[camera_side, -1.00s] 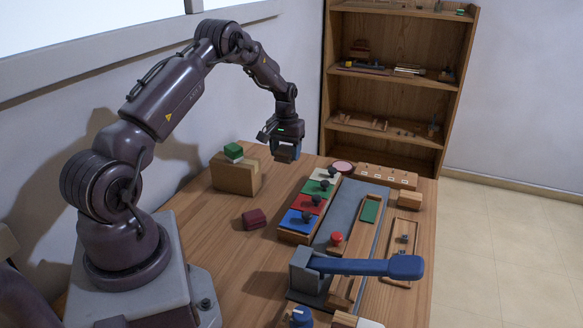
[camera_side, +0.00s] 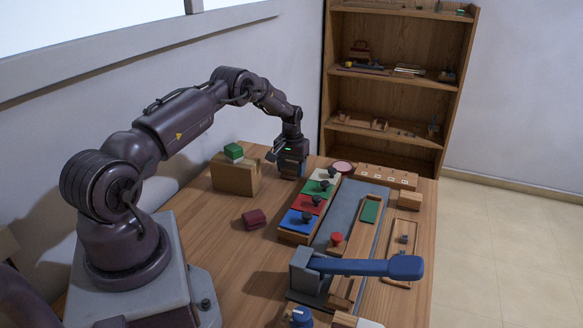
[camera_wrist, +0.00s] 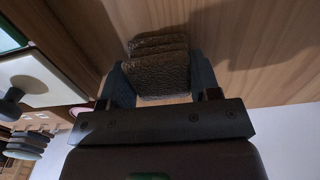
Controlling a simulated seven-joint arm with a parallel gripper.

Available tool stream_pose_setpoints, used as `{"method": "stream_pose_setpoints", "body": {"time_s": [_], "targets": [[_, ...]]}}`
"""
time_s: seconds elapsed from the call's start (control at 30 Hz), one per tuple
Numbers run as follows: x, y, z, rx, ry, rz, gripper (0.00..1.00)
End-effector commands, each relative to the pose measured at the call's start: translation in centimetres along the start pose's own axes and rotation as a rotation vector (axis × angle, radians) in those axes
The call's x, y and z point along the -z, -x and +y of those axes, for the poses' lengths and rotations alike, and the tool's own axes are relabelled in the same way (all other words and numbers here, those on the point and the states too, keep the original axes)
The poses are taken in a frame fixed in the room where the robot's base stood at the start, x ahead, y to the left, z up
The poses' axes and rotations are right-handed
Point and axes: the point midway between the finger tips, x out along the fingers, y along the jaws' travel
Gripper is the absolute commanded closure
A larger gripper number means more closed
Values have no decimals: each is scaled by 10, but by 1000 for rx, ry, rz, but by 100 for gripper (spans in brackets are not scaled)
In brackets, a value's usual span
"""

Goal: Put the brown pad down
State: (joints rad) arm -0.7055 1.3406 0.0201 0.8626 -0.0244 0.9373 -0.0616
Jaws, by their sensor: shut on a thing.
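My gripper (camera_side: 290,172) is low over the far part of the wooden table, to the right of the cardboard-coloured box. In the wrist view it is shut on the brown pad (camera_wrist: 158,70), a rough, dark brown, layered block between the two blue-grey fingers. In the side view the pad is hidden by the fingers. Wood surface shows close behind the pad in the wrist view. I cannot tell whether the pad touches the table.
A tan box (camera_side: 236,177) with a green block (camera_side: 233,151) on top stands left of my gripper. A rack of coloured panels with dark knobs (camera_side: 307,210) is close on the right. A dark red block (camera_side: 254,219) lies nearer, with bare table around it.

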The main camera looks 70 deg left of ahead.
Motion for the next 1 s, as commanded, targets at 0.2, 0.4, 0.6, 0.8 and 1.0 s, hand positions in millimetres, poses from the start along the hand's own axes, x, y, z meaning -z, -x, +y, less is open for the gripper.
{"method": "stream_pose_setpoints", "body": {"time_s": [0.2, 0.4, 0.6, 0.8, 1.0], "targets": [[0, -3, 0, 0, 0, 0, 25], [0, -3, 0, 0, 0, 0, 18], [0, 4, 0, 0, 0, 1, 18], [1, 39, 0, 0, 0, 4, 18], [1, 82, 0, 0, -1, 3, 18]]}}
